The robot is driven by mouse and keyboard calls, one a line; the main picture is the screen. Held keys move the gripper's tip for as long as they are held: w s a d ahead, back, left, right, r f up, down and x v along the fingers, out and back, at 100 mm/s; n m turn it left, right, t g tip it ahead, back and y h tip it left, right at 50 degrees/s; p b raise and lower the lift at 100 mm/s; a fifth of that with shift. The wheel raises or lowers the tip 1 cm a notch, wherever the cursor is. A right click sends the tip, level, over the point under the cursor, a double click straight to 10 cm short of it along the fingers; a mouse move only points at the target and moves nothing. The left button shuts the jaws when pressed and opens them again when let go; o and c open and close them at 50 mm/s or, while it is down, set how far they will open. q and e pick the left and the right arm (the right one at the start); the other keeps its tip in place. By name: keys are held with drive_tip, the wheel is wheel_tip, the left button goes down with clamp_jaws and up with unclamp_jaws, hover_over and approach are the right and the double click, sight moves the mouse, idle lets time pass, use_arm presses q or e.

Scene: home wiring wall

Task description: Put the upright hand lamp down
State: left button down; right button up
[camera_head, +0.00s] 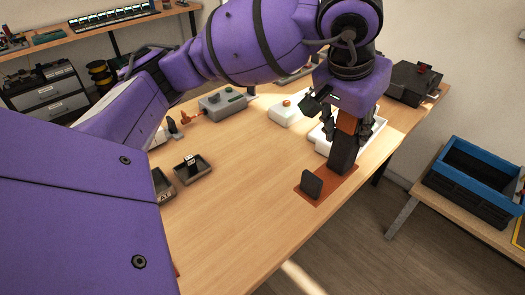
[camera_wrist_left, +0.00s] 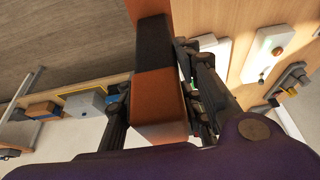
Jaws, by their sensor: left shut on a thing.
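The hand lamp (camera_head: 343,156) is upright, with a dark body and an orange upper part. My left gripper (camera_head: 348,126) is shut on it, its fingers on either side of the orange part. In the left wrist view the lamp (camera_wrist_left: 155,45) shows orange with a dark band, between the two fingers (camera_wrist_left: 158,110). The lamp's lower end is at or just above a brown-orange mat (camera_head: 318,192) near the table's edge; I cannot tell whether it touches. A small dark upright block (camera_head: 312,183) stands on the mat, left of the lamp. My right gripper is not in view.
A white tray (camera_head: 322,146) is close behind the lamp. A white box with an orange button (camera_head: 287,112), a grey box (camera_head: 222,103) and small dark trays (camera_head: 194,172) lie farther left. A black case (camera_head: 412,84) is at the back right. The table's middle is clear.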

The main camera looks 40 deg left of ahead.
use_arm(q)
drive_tip(key=shift+s+a+r, duration=0.1)
drive_tip(key=shift+a, duration=0.25)
drive_tip(key=s+a+f, duration=0.2)
drive_tip(key=a+f, duration=0.4)
drive_tip(key=s+a+f+p, duration=0.1)
drive_tip(key=s+a+f, duration=0.1)
drive_tip(key=a+f, duration=0.4)
drive_tip(key=shift+s+a+f, duration=0.25)
drive_tip(key=shift+f, duration=0.1)
drive_tip(key=shift+f, duration=0.2)
drive_tip(key=c, duration=1.2)
unclamp_jaws()
drive_tip(key=shift+r, duration=0.1)
